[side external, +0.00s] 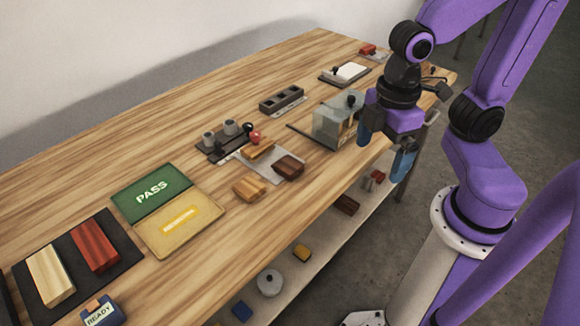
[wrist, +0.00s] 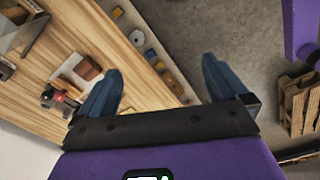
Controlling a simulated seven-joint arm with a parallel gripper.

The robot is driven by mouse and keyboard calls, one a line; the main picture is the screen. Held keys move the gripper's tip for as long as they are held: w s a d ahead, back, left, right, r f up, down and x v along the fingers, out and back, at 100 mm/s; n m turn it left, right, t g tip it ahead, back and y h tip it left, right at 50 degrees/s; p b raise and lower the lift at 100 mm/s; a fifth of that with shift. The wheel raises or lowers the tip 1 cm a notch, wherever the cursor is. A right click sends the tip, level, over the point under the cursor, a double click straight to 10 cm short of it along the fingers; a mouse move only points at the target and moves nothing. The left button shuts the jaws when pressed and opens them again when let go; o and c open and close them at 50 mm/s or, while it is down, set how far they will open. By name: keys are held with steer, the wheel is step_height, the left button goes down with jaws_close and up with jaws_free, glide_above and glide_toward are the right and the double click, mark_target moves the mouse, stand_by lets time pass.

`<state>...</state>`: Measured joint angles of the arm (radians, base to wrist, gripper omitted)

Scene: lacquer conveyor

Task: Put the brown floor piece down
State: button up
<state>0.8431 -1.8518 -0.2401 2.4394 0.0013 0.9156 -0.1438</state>
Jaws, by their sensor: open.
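A dark brown block (side external: 289,167) lies on a pale sheet (side external: 265,174) on the table; it is the brownest floor piece I see on the tabletop. What looks like the same block (wrist: 88,69) shows in the wrist view, left of my fingers. My gripper (side external: 383,150) hangs over the table's front edge, to the right of the block and apart from it. Its blue fingers are spread with nothing between them; the wrist view also shows my gripper (wrist: 162,85) empty.
A lighter brown block (side external: 258,149) shares the sheet; another (side external: 249,188) lies on bare wood in front. A clear box (side external: 333,122) stands close to my gripper. A PASS board (side external: 152,193) and a black mat (side external: 124,247) with red and pale planks lie left. A lower shelf holds loose items.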

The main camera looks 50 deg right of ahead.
steer(key=w+a+n, duration=0.2)
steer(key=w, duration=1)
steer(key=n, duration=0.3)
glide_above(287, 164)
steer(key=f, duration=1.3)
steer(key=shift+s+a+f, duration=0.1)
steer(key=shift+s+f, duration=0.2)
steer(key=shift+f, duration=0.1)
steer(key=shift+w+f, duration=0.15)
steer(key=shift+f, duration=1.25)
steer(key=shift+w+f, duration=0.15)
steer(key=shift+f, duration=1.2)
steer(key=shift+d, duration=0.2)
steer(key=c, duration=1.1)
steer(key=shift+r, duration=0.1)
steer(key=shift+c, duration=0.2)
